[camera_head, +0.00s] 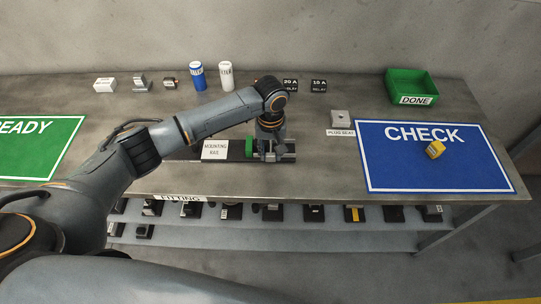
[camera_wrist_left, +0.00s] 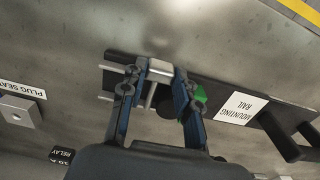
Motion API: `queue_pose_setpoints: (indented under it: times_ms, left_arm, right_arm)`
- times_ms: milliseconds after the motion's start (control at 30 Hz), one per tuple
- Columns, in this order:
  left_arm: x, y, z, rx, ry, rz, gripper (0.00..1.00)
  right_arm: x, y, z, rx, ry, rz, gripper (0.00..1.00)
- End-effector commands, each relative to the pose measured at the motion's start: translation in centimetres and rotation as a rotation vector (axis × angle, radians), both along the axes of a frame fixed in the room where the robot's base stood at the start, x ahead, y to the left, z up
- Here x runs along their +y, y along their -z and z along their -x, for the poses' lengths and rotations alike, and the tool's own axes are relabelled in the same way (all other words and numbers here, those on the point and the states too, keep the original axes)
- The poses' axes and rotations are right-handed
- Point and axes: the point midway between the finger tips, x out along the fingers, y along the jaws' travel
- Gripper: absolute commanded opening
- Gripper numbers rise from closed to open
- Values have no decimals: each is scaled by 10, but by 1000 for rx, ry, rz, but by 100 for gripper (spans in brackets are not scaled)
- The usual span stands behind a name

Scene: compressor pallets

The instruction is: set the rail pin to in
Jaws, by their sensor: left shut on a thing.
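The dark mounting rail (camera_head: 205,157) lies along the front of the bench, and it also shows in the left wrist view (camera_wrist_left: 222,92). My left gripper (camera_head: 270,153) reaches down over the rail's right part. In the left wrist view its two fingers (camera_wrist_left: 153,82) are shut about a silver piece, which I take to be the rail pin (camera_wrist_left: 160,68). The fingers hide part of this piece, and I cannot tell how far in it sits. A green part (camera_head: 249,148) is beside the gripper on the rail. My right gripper is not in view.
The blue CHECK mat (camera_head: 400,170) with a yellow part (camera_head: 435,149) is on the right. A green DONE bin (camera_head: 411,86) stands behind it. The grey plug seat (camera_head: 340,118) is right of the rail. The green READY mat (camera_head: 45,150) is at left.

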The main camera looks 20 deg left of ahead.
Motion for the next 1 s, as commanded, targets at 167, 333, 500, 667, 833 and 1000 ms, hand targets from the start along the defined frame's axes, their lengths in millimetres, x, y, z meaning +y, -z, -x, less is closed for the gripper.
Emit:
queue_pose_setpoints:
  times_ms: [167,333,500,667,833,1000]
  left_arm:
    - [1,1,-1,-1,3,-1,0]
    - [1,1,-1,-1,3,-1,43]
    - [1,0,-1,-1,2,-1,55]
    - [1,0,-1,-1,2,0,55]
    - [0,-10,-2,-3,2,1,55]
    - [1,-43,-3,-6,2,1,55]
  right_arm:
    - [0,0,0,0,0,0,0]
    - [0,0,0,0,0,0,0]
    - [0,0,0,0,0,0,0]
    - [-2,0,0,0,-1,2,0]
    - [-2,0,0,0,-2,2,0]
    - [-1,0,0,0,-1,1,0]
